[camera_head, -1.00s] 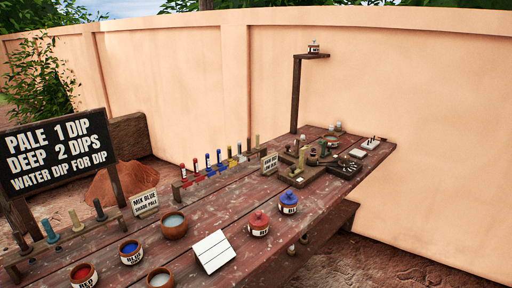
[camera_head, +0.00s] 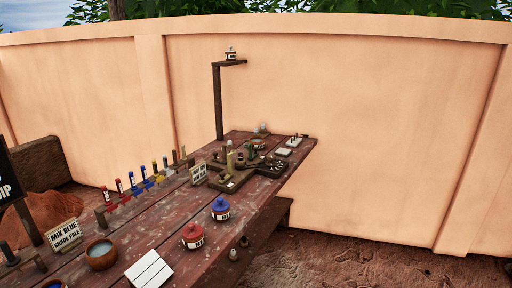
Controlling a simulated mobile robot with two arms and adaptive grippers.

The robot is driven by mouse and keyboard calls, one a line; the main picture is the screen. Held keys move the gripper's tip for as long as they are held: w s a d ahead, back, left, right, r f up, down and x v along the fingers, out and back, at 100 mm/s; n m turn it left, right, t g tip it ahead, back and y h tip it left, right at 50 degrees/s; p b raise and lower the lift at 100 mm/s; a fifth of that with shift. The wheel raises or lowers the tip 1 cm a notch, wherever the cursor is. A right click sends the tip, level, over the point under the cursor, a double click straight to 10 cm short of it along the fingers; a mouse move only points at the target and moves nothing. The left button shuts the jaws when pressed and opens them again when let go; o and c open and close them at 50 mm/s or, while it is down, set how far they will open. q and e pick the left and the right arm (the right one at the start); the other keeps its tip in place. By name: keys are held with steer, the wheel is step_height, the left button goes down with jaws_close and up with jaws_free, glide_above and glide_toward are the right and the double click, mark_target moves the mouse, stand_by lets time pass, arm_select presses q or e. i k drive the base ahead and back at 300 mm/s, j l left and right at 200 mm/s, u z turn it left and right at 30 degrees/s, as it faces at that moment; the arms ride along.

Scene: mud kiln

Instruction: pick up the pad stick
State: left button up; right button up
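I cannot tell for certain which item is the pad stick. A low rack on the wooden table holds a row of upright sticks with red, blue and yellow parts (camera_head: 143,172); its far end has plain tan sticks. A dark-topped stick (camera_head: 9,252) stands in another holder at the left edge, mostly cut off. Small upright items stand on a dark wooden tray (camera_head: 232,183) farther along the table. Neither of my grippers is in view.
A post with a shelf (camera_head: 218,100) rises behind. Bare ground lies at right.

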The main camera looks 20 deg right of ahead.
mark_target(184, 158)
steer(key=i+l+u, duration=0.1)
steer(key=u, duration=0.4)
steer(key=l+u, duration=0.3)
steer(key=u, duration=0.15)
steer(key=l+u, duration=0.25)
steer(key=u, duration=0.25)
steer(key=l+u, duration=0.15)
steer(key=l, duration=0.3)
steer(key=k+l+u, duration=0.15)
steer(key=l, duration=0.25)
steer(key=k+l+u, duration=0.15)
steer(key=l, duration=0.3)
steer(key=k+l+u, duration=0.15)
steer(key=l, duration=0.25)
steer(key=k+l+u, duration=0.1)
steer(key=l, duration=0.3)
steer(key=k+l+u, duration=0.15)
steer(key=l, duration=0.25)
steer(key=k, duration=0.05)
